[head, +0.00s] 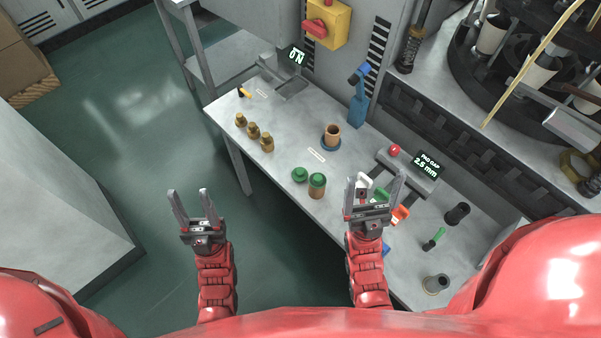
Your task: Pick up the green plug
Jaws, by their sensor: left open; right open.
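A squat green plug-like piece (300,174) sits on the grey bench, near its front edge. Right beside it stands a tan cylinder with a green top (317,186). A small green-handled tool (437,234) lies further right; I cannot tell for sure which green piece is the plug. My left gripper (190,192) is open and empty, over the floor left of the bench. My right gripper (377,177) is open, fingers up in the picture, right of the two green pieces. It partly hides white, green and orange items behind it.
The bench (345,190) also holds several brass pieces (253,131), a copper cup on a blue ring (332,135), a blue upright device (358,100), a gauge display (426,166) and dark cylinders (457,213). Machinery stands behind.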

